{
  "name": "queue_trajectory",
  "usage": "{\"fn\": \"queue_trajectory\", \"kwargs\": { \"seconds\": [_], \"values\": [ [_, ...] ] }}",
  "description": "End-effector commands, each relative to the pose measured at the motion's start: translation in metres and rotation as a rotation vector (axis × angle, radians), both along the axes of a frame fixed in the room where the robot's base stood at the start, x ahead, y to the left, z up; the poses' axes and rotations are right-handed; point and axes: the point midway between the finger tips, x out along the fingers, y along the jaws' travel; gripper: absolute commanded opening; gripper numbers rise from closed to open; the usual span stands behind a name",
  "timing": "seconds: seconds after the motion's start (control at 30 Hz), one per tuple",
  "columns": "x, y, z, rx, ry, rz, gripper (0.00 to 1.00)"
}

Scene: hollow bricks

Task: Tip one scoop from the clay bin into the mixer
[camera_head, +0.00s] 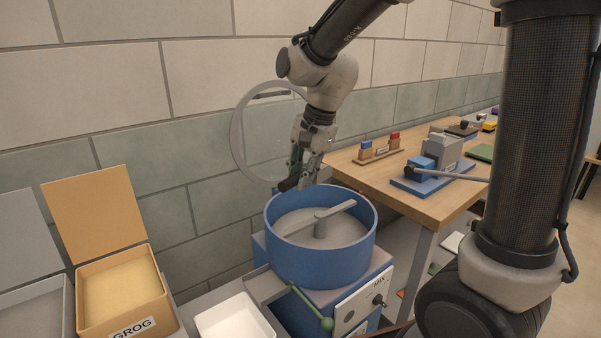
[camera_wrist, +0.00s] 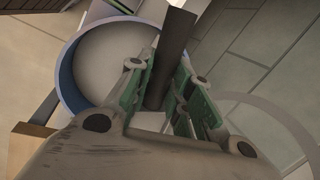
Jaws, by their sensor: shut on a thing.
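The mixer is an open blue round tub (camera_head: 286,250) on a blue base. Its grey paddle (camera_head: 320,218) lies over a pale grey floor. My gripper (camera_head: 298,180) is above the mixer's back rim, shut on a dark bar-like handle (camera_head: 288,184). In the wrist view the handle (camera_wrist: 172,55) runs between the fingers and across the tub (camera_wrist: 68,80). I take it for the scoop's handle; the scoop's bowl and any load cannot be made out. A clear round lid (camera_head: 238,130) stands raised behind my gripper. No bin labelled clay is in view.
A tan bin (camera_head: 84,312) labelled GROG, lid up, and a grey bin (camera_head: 68,300) stand at left. A white tray (camera_head: 206,325) is in front. A green-knobbed lever (camera_head: 326,323) sticks out from the mixer. A wooden table (camera_head: 418,208) with several items is at right.

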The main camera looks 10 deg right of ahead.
Motion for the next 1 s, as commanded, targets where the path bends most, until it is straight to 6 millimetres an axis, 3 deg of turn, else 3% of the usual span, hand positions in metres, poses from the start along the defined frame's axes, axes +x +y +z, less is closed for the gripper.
{"fn": "queue_trajectory", "kwargs": {
  "seconds": [0.17, 0.7, 1.0],
  "values": [
    [0.01, -0.011, -0.016, 0.168, 0.149, -0.012, 0.0],
    [0.045, -0.049, 0.008, 0.649, 0.576, -0.002, 0.0],
    [0.053, -0.059, 0.015, 0.781, 0.694, 0.0, 0.0]
  ]
}}
